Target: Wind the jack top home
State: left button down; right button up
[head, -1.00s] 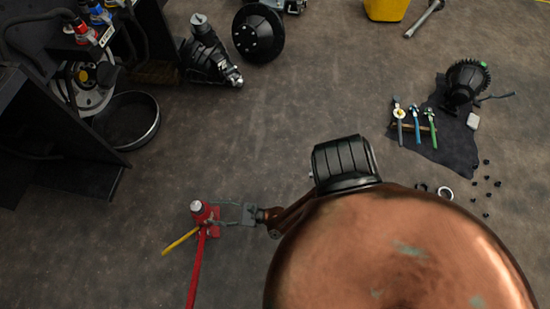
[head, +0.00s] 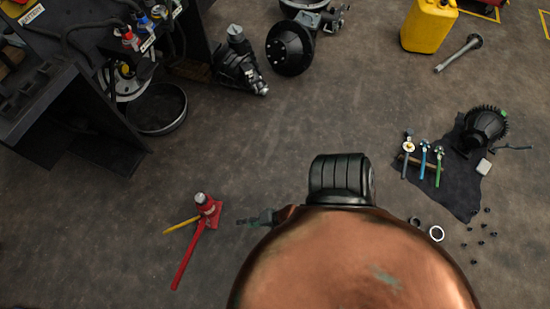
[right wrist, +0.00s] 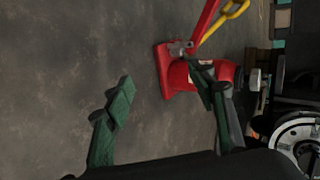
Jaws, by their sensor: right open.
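The red bottle jack (head: 208,207) stands on the floor at the lower left of the head view. Its pale top (head: 199,197) faces up. A long red handle and a shorter yellow bar extend from its base. My right gripper (head: 241,221) is just right of the jack in the head view, apart from it and empty. In the right wrist view its fingers (right wrist: 160,93) are spread wide. One finger overlaps the red jack (right wrist: 172,72) in that picture; I cannot tell any contact there. The jack's top (right wrist: 255,80) shows pale beyond that finger. My left gripper is not in view.
A dark cloth (head: 450,185) with tools and a gear part lies at the right, with several small bolts nearby. A black bench (head: 60,120) and round pan (head: 160,110) are at the left. A yellow can (head: 428,25) stands at the back. The middle floor is clear.

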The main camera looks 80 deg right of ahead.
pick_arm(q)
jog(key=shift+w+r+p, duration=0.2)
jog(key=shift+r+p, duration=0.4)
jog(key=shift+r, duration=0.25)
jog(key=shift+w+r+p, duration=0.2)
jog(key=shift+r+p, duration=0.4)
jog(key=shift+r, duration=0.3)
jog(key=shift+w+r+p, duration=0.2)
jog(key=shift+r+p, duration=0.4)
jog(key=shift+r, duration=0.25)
pick_arm(e)
jog(key=s+f+n+g, duration=0.2)
jog(key=s+n, duration=0.4)
jog(key=s, duration=0.5)
jog(key=shift+f+n+g, duration=0.2)
jog(key=shift+n+g, duration=0.2)
jog(key=shift+g, duration=0.4)
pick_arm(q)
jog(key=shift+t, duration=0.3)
pick_arm(e)
jog(key=shift+d, duration=0.1)
